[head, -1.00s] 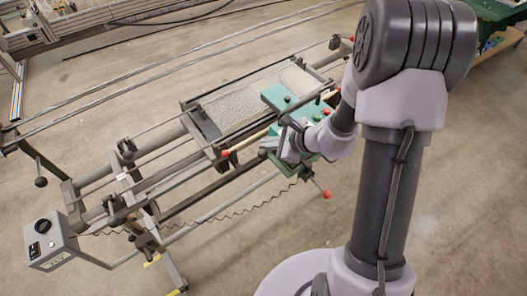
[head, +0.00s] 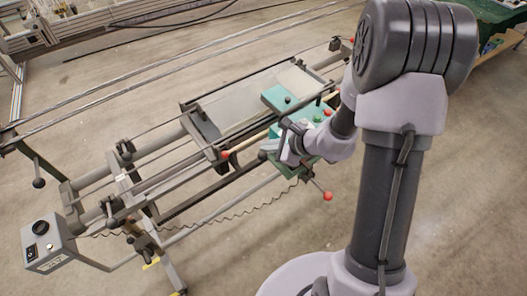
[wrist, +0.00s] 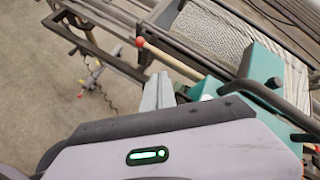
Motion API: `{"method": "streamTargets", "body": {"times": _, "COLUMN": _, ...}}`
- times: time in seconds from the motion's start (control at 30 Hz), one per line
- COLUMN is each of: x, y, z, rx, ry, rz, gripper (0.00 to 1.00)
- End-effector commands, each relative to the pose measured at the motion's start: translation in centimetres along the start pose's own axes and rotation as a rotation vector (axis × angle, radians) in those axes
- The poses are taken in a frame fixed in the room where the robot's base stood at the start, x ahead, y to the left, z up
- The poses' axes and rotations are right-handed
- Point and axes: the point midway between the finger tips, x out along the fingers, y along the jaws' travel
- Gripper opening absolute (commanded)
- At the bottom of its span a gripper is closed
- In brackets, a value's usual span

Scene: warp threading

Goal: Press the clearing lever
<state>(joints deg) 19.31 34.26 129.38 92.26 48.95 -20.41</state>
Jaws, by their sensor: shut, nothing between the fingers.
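Several red-knobbed levers are on the threading machine, and I cannot tell for sure which is the clearing lever. A pale rod with a red ball end (head: 224,155) lies along the machine's front; its ball also shows in the wrist view (wrist: 140,42). Another red-knobbed lever (head: 327,196) sticks out low at the right of the green carriage (head: 284,98). My gripper (head: 265,153) is at the carriage's front left side. In the wrist view my gripper (wrist: 158,92) is shut and empty, just in front of the pale rod. Whether it touches anything is unclear.
The warp sheet (head: 238,98) lies behind the carriage. A grey control box (head: 45,243) stands at the lower left. Long rails (head: 180,73) cross behind. Dark bars and clamps crowd the machine's left part. The concrete floor in front (head: 245,235) is clear.

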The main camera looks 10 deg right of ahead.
Motion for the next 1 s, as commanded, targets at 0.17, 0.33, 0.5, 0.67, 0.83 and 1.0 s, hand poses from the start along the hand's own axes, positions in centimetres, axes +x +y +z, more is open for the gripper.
{"method": "streamTargets", "body": {"times": 0.17, "x": 0.17, "y": 0.13, "z": -0.17, "rx": 0.0, "ry": 0.001, "rz": 0.0, "gripper": 0.0}}
{"method": "streamTargets", "body": {"times": 0.33, "x": 0.3, "y": 0.22, "z": -0.27, "rx": 0.0, "ry": 0.001, "rz": 0.0, "gripper": 0.0}}
{"method": "streamTargets", "body": {"times": 0.5, "x": 0.42, "y": 0.31, "z": -0.36, "rx": 0.0, "ry": 0.001, "rz": 0.0, "gripper": 0.0}}
{"method": "streamTargets", "body": {"times": 0.67, "x": 0.54, "y": 0.4, "z": -0.45, "rx": 0.0, "ry": 0.001, "rz": 0.0, "gripper": 0.0}}
{"method": "streamTargets", "body": {"times": 0.83, "x": 0.66, "y": 0.48, "z": -0.54, "rx": 0.0, "ry": 0.001, "rz": 0.0, "gripper": 0.0}}
{"method": "streamTargets", "body": {"times": 1.0, "x": 0.79, "y": 0.58, "z": -0.63, "rx": 0.0, "ry": 0.001, "rz": 0.0, "gripper": 0.0}}
